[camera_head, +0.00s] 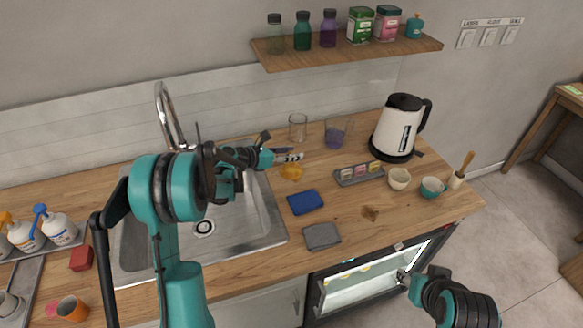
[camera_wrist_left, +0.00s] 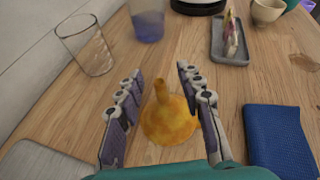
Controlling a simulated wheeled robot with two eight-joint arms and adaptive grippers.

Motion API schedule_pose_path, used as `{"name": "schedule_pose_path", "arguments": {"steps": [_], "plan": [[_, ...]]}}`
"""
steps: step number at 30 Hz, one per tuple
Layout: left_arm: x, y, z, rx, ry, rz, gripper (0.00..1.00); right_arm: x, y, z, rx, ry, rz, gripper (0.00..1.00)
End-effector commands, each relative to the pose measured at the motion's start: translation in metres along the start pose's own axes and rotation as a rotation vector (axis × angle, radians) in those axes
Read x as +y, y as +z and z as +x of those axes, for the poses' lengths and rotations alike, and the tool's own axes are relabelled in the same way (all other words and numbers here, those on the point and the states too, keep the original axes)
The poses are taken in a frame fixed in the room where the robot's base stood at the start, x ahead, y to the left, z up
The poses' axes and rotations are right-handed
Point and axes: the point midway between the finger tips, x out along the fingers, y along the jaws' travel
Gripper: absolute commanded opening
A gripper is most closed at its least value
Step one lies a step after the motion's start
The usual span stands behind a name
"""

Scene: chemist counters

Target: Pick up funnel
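The funnel (camera_head: 291,172) is amber-yellow and stands on the wooden counter, right of the sink, with its wide end down and its narrow spout up. In the left wrist view the funnel (camera_wrist_left: 168,122) lies between the two fingers of my left gripper (camera_wrist_left: 158,76), with a gap on both sides. My left gripper (camera_head: 288,156) is open and empty, close to the funnel from the left. My right gripper (camera_head: 404,277) is low at the front, by the lit open cabinet, away from the funnel. Its fingers are too small to read.
A clear glass (camera_head: 298,127) and a purple-tinted beaker (camera_head: 335,135) stand behind the funnel. A blue cloth (camera_head: 305,202) lies in front of it. The sink (camera_head: 255,229) is at left. A kettle (camera_head: 396,130) and a small tray (camera_head: 358,176) are at right.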

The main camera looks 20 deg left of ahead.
Motion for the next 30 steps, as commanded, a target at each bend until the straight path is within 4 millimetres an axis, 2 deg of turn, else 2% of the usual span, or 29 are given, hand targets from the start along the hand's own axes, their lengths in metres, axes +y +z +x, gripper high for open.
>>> {"name": "schedule_pose_path", "arguments": {"steps": [4, 8, 9, 22, 26, 30], "plan": [[0.000, 0.001, -0.001, 0.000, 0.001, 0.000, 0.37, 0.000, -0.001, -0.001, 0.000, 0.000, 0.000, 0.40], [0.000, 0.001, -0.001, 0.000, 0.000, 0.000, 0.03, 0.000, -0.001, -0.001, 0.000, 0.000, 0.000, 0.40], [0.000, 0.001, -0.001, 0.000, 0.000, 0.000, 0.00, 0.000, -0.001, -0.001, 0.000, 0.000, 0.000, 0.40], [-0.001, 0.005, -0.003, 0.001, 0.000, 0.000, 0.00, 0.000, -0.002, -0.003, 0.000, 0.000, 0.000, 0.40], [-0.002, 0.017, -0.008, 0.001, 0.000, 0.000, 0.00, 0.000, -0.005, -0.007, 0.000, 0.000, 0.000, 0.40], [-0.006, 0.041, -0.018, 0.001, 0.000, 0.000, 0.00, 0.000, -0.012, -0.016, 0.000, 0.000, 0.000, 0.40]]}}
